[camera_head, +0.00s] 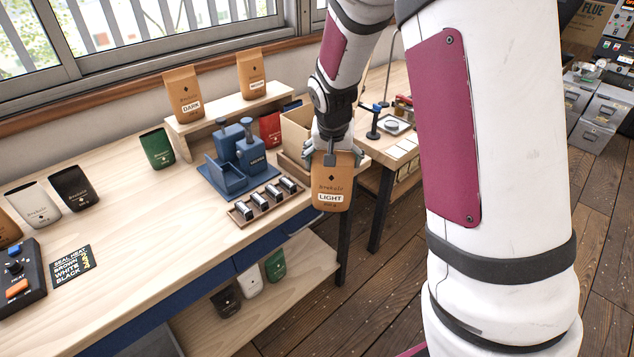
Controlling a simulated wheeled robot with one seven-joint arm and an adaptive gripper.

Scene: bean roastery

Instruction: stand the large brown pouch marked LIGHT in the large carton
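The large brown pouch marked LIGHT (331,186) hangs roughly upright in my gripper (329,158), label facing the camera. A dark finger overlaps its top edge, and the gripper looks shut on it. The pouch shows over the right end of the bench and its front edge. A tan open carton (296,128) stands on the bench just behind and left of my gripper. My gripper and the pouch hide part of the carton, so its inside is not clear. I cannot tell how high the pouch is above the bench.
A blue sealing device (238,160) and a wooden rack of small dark items (262,203) stand left of the pouch. Brown pouches marked DARK (184,95) and another (251,74) stand on a raised shelf. A red pouch (270,129) is beside the carton. A second table (405,142) is to the right.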

